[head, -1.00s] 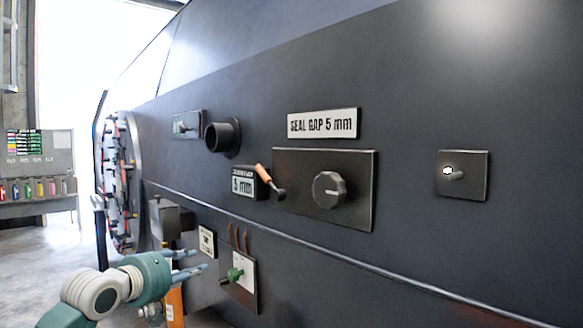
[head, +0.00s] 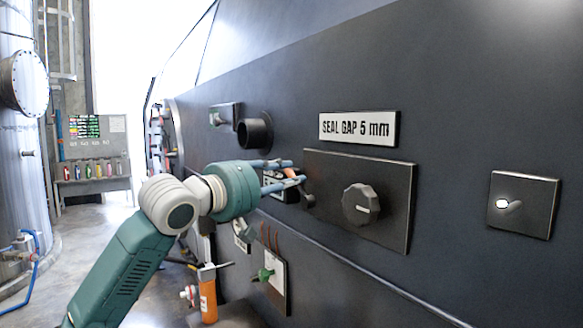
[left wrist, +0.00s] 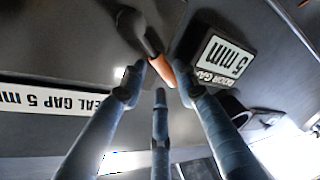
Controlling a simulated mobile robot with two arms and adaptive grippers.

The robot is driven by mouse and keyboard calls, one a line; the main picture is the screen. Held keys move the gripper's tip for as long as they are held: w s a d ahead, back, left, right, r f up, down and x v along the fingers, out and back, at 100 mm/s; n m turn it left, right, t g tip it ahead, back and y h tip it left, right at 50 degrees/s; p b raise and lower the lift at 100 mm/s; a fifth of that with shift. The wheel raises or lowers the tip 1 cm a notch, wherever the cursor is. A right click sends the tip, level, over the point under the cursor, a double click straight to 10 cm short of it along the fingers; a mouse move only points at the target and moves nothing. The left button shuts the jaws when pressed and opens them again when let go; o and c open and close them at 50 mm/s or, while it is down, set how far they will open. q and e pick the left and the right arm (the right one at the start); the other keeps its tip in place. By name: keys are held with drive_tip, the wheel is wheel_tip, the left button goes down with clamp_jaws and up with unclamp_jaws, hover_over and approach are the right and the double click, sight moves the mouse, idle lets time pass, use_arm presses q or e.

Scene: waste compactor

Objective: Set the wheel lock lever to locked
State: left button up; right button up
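A short lever with a dark shaft and an orange grip sits on the dark machine wall, left of the large knob panel. In the left wrist view its orange grip (left wrist: 164,72) lies between my fingertips. In the head view my left gripper (head: 292,172) reaches this lever from the left and covers most of the grip; the dark lower end (head: 308,201) shows. The fingers are apart, around the grip; firm contact is not visible. No lever label is readable. My right gripper is not in view.
A large round knob (head: 360,204) sits on a panel just right of the lever, under the SEAL GAP sign (head: 358,128). A dark pipe stub (head: 254,134) juts out at upper left. A green-handled control (head: 262,275) is below. The 5 mm display (left wrist: 226,55) is beside the grip.

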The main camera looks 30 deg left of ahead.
use_arm(q)
drive_tip(key=shift+w+d+r, duration=0.15)
drive_tip(key=shift+w, duration=0.7)
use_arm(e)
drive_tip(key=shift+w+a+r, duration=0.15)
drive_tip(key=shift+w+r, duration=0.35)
use_arm(q)
drive_tip(key=shift+w, duration=0.1)
drive_tip(key=shift+c, duration=0.2)
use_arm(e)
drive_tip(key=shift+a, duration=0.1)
